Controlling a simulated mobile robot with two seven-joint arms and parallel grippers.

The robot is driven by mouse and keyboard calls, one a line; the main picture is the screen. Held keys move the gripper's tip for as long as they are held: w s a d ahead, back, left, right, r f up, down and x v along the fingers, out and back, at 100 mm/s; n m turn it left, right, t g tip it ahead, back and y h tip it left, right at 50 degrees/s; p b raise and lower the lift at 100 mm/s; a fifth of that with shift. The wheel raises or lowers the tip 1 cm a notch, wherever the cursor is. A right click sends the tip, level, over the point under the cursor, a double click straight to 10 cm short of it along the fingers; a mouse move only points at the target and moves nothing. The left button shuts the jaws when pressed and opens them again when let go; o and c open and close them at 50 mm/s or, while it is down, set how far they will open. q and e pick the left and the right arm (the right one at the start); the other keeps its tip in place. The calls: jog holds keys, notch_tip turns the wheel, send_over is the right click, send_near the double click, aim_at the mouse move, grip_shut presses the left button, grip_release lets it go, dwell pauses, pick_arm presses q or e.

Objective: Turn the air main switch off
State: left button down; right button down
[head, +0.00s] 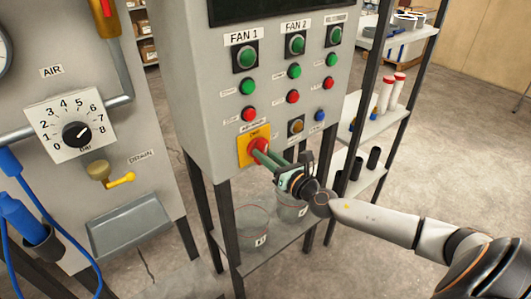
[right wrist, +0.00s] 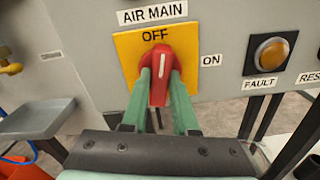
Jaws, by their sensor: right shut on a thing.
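The air main switch (right wrist: 160,75) is a red rotary handle on a yellow plate (right wrist: 128,48) in the right wrist view. Its handle stands upright, in line with the OFF label above it; the ON label is to the right. In the head view the red switch (head: 258,145) sits low on the grey control panel. My right gripper (right wrist: 161,88) is shut on the handle, with one green finger on each side of it. In the head view my right gripper (head: 264,156) hides part of the plate. My left gripper is not in view.
An amber fault button (right wrist: 271,53) is right of the switch. Green and red fan buttons (head: 246,87) are above it. Clear buckets (head: 252,226) stand on a shelf below. An air dial (head: 75,134) and a drain valve (head: 108,175) are on the left panel.

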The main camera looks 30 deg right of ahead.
jog(key=shift+n+p, duration=0.3)
jog(key=shift+n, duration=1)
jog(key=c, duration=0.7)
grip_release()
jog(key=shift+s, duration=0.1)
jog(key=shift+s+d+b, duration=0.15)
jog(key=shift+s+b, duration=0.1)
jog(key=shift+s, duration=1.8)
jog(key=shift+s+d+b, duration=0.2)
jog(key=shift+s+b, duration=0.1)
jog(key=shift+s, duration=1.75)
jog(key=shift+s+d+b, duration=0.15)
jog(key=shift+s+b, duration=0.1)
jog(key=shift+s, duration=1.8)
